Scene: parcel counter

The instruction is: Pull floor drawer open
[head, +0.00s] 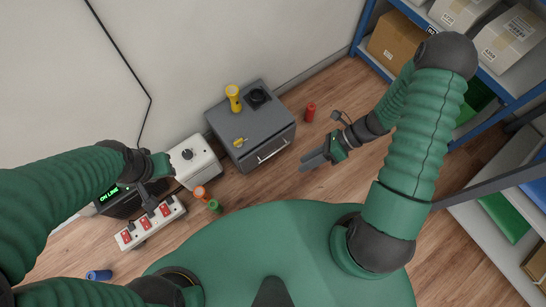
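The floor drawer is in a small dark grey cabinet (262,130) on the wood floor against the wall. Its front faces the lower right and carries a pale bar handle (272,151). The drawer looks closed, with its front flush with the cabinet. My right gripper (306,163) is a short way right of the handle, apart from it, with its dark fingers pointing left. The fingers lie close together, and any gap is hard to make out. My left gripper (150,200) is left of the cabinet, over a power strip. Its fingers are small and dark there.
A yellow flashlight (233,97) and a black round item (258,96) stand on the cabinet. A white box (196,160) stands left of it. A red cylinder (310,112) is on the floor to its right. The power strip (137,231) and shelving (360,45) flank the scene.

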